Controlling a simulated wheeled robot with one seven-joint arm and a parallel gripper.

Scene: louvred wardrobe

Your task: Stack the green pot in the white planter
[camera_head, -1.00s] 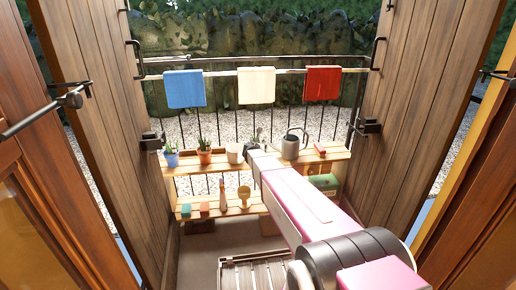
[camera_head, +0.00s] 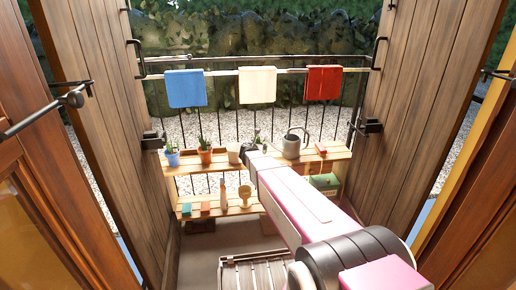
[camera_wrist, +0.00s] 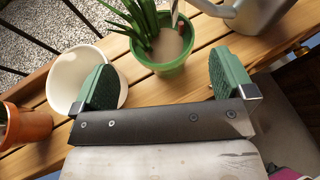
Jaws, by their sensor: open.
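The green pot (camera_wrist: 166,62), with a spiky green plant and brown soil, stands upright on the wooden shelf in the wrist view. The white planter (camera_wrist: 75,70) stands just left of it and looks empty; in the head view the planter (camera_head: 233,153) is on the upper shelf. My gripper (camera_wrist: 165,85) is open, with one green-padded finger on each side of the green pot's near side. The left finger overlaps the planter's right rim in the picture; I cannot tell whether they touch. In the head view my arm mostly hides the green pot.
A terracotta pot (camera_head: 205,155) and a blue pot (camera_head: 172,158) stand left of the planter. A grey watering can (camera_head: 291,146) stands close on the right. A railing with towels rises behind the shelf (camera_head: 335,153). Wooden doors flank both sides.

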